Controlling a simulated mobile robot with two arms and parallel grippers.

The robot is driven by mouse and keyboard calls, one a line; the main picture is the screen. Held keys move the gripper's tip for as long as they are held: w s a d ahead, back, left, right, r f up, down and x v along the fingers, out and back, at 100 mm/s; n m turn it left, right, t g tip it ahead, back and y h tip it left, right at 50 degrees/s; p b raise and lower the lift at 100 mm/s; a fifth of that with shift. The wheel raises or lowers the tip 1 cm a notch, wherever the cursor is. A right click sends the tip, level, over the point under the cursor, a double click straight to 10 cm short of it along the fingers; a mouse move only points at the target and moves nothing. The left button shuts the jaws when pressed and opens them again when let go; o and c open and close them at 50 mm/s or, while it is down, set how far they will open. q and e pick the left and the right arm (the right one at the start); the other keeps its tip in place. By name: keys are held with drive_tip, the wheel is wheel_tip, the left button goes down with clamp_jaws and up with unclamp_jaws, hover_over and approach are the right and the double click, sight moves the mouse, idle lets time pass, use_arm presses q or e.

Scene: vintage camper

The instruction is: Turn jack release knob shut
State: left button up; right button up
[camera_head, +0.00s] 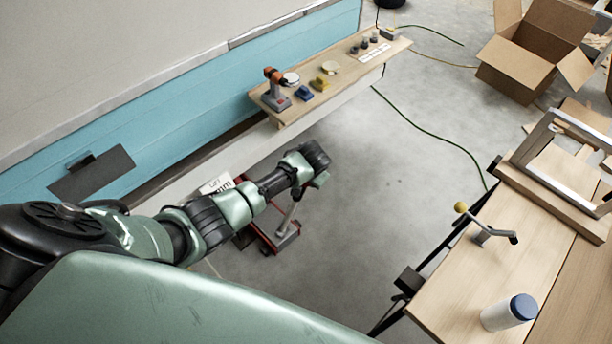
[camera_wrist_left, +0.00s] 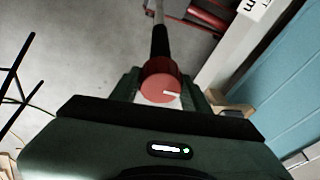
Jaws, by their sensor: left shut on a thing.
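The red jack release knob (camera_wrist_left: 160,80) shows in the left wrist view as a round cap with a white line, at the near end of the jack's dark handle (camera_wrist_left: 160,42). My left gripper (camera_wrist_left: 163,92) is shut on the knob, one finger on each side. In the head view my left gripper (camera_head: 318,168) is above the floor, and it hides the knob. The red jack (camera_head: 262,225) stands on the floor, partly behind my left arm. Its red frame also shows at the top of the left wrist view (camera_wrist_left: 198,14). My right gripper is in neither view.
A wooden shelf (camera_head: 345,72) with tools runs along the blue camper wall (camera_head: 190,108). A workbench (camera_head: 480,275) with a crank and a bottle (camera_head: 505,313) stands at the right. A cardboard box (camera_head: 520,62) is at the back right. The middle floor is clear except for a green cord.

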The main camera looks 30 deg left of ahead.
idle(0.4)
use_arm(q)
drive_tip(key=o, duration=1.4)
drive_tip(key=shift+c, duration=0.2)
drive_tip(key=v, duration=0.7)
drive_tip(key=shift+r, duration=0.4)
drive_tip(key=shift+s+d, duration=0.1)
